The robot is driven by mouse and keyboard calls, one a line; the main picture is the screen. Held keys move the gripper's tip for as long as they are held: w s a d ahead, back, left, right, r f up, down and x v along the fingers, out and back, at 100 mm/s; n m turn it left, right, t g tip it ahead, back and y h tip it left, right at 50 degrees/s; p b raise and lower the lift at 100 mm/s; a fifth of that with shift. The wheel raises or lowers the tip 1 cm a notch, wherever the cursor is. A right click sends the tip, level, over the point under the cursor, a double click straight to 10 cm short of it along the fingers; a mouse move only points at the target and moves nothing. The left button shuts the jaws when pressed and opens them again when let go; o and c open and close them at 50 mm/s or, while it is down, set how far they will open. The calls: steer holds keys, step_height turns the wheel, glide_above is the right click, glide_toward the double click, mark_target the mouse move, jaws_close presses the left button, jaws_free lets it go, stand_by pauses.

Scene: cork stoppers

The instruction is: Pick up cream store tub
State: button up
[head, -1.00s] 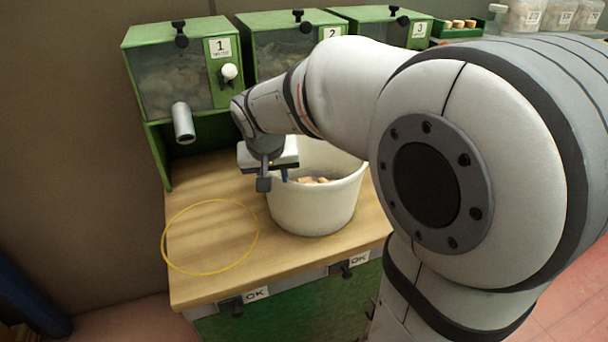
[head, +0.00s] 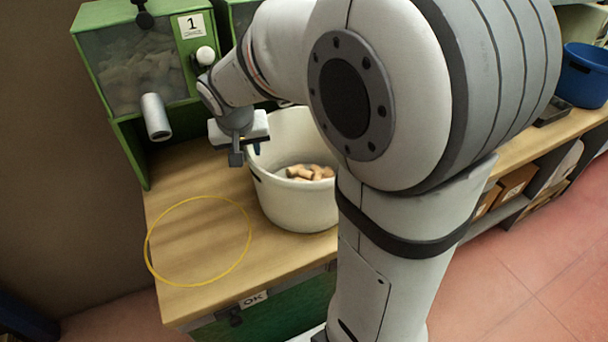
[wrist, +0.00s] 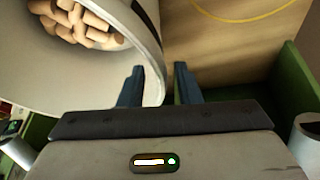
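The cream tub (head: 297,205) stands on the wooden bench top and holds several cork stoppers (head: 308,172). In the wrist view, the tub's pale wall (wrist: 152,60) curves past my fingers, with the corks (wrist: 78,25) inside at upper left. My gripper (head: 247,153) is at the tub's left rim. In the wrist view my gripper (wrist: 159,84) is open, its blue fingers apart with the rim between them: one finger on the inner side, one outside. I cannot tell whether either finger touches the wall. My arm hides the tub's back right.
A yellow ring (head: 152,268) lies flat on the bench (head: 185,180), left of the tub. A green dispenser marked 1 (head: 118,45) with a grey spout (head: 156,117) stands behind left, close to my gripper. A blue bin (head: 584,78) stands at far right.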

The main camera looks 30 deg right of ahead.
steer(key=x, duration=0.5)
steer(key=shift+s+d+p, duration=0.15)
steer(key=shift+d+p, duration=0.05)
steer(key=shift+p, duration=0.1)
steer(key=shift+c, duration=0.4)
jaws_close()
stand_by(0.6)
